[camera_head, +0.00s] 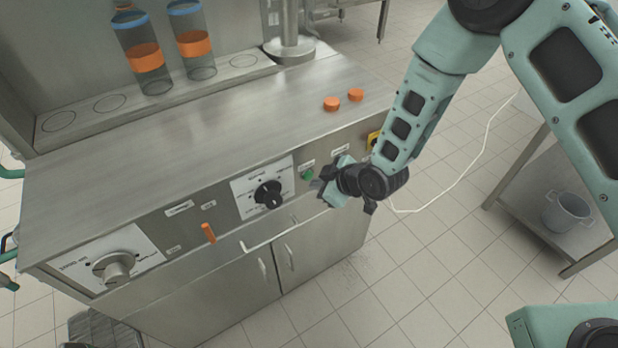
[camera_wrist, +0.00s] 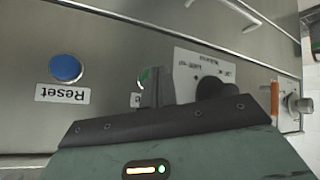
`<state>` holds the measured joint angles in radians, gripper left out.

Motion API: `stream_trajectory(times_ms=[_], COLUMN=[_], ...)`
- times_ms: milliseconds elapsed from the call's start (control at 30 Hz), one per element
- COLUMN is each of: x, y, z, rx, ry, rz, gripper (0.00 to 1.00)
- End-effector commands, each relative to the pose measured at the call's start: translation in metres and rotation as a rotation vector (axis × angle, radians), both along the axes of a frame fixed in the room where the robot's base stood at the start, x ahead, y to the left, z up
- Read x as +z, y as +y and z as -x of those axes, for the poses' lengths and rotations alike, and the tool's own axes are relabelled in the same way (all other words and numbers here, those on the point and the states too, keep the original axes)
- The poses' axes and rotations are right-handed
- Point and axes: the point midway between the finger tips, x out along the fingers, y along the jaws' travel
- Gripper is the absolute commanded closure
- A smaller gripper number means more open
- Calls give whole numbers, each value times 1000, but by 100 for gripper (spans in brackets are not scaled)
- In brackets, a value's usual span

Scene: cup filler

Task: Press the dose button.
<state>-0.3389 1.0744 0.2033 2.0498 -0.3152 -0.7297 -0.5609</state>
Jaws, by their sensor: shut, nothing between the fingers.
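A green button (camera_head: 307,173) sits on the machine's front panel, right of the black dial, with a small label above it that I cannot read. In the wrist view the green button (camera_wrist: 144,78) is mostly hidden behind my fingers, and only its edge and part of its label show. My gripper (camera_head: 322,187) is shut and empty, in front of the panel just beside the green button. I cannot tell whether the fingertips (camera_wrist: 160,75) touch it. A blue button (camera_wrist: 66,68) labelled Reset shows left of them in the wrist view.
The panel also carries a black dial (camera_head: 268,194), an orange lever (camera_head: 208,234) and a large grey knob (camera_head: 114,268). Two orange caps (camera_head: 331,104) (camera_head: 355,95) lie on the steel top. Two orange-banded bottles (camera_head: 145,57) (camera_head: 194,44) stand behind. Floor is clear in front.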

Motion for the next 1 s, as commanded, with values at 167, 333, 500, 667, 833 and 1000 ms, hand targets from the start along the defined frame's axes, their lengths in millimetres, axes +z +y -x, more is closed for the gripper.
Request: stream_trajectory(times_ms=[167,333,500,667,833,1000], x=[-1,0,0,0,0,0], y=[3,3,3,4,6,7], z=[-4,-4,-5,-6,-8,-9], rx=[1,0,1,1,1,1], ry=[0,1,1,0,-1,-1], rz=[0,1,0,0,0,0], gripper=[100,100,100,100,100,100])
